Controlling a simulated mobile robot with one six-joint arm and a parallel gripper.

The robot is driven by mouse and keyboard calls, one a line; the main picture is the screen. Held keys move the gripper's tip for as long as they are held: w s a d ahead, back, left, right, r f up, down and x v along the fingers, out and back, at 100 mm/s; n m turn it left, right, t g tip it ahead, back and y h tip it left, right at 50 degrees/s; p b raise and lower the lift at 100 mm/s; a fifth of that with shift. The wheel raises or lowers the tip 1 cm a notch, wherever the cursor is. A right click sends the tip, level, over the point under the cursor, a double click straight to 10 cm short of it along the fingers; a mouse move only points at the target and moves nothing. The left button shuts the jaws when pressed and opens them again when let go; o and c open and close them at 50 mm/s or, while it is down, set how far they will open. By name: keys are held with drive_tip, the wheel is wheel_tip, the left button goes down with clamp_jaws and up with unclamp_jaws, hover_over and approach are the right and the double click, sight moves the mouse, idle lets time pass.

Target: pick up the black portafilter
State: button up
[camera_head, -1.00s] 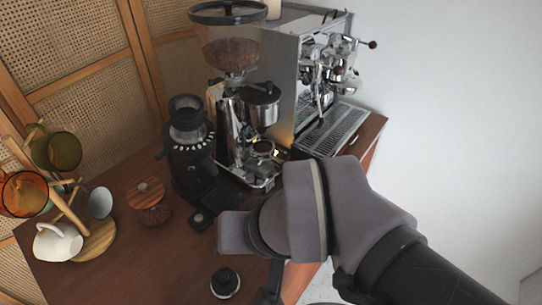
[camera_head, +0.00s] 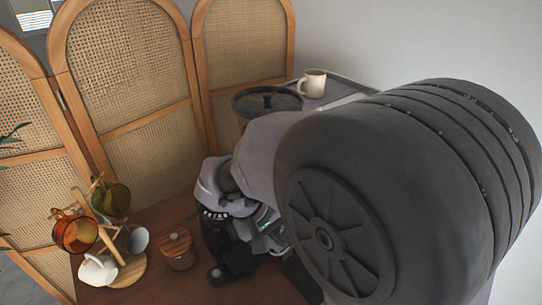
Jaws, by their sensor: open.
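I cannot make out the black portafilter in the head view. My own arm covers the middle and right of the picture, including most of the coffee machine and the large grinder. The grinder's dark round hopper lid (camera_head: 267,103) shows above the arm.
A wooden stand at the left holds an orange cup (camera_head: 73,233), an olive cup (camera_head: 112,200) and a white cup (camera_head: 97,270). A wooden-lidded jar (camera_head: 177,252) stands beside it. A cream mug (camera_head: 312,84) sits on top at the back. Rattan screens (camera_head: 125,90) stand behind.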

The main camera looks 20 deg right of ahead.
drive_tip(key=shift+n+h, duration=0.4)
drive_tip(key=b+x, duration=0.1)
drive_tip(key=x, duration=0.5)
drive_tip(key=w+b+x, duration=0.1)
drive_tip(key=b+x, duration=0.1)
drive_tip(key=x, duration=0.4)
drive_tip(key=b+x, duration=0.2)
drive_tip(key=x, duration=0.4)
drive_tip(key=shift+w+a+f, duration=0.1)
drive_tip(key=shift+w+f, duration=0.05)
drive_tip(key=shift+w, duration=0.25)
clamp_jaws()
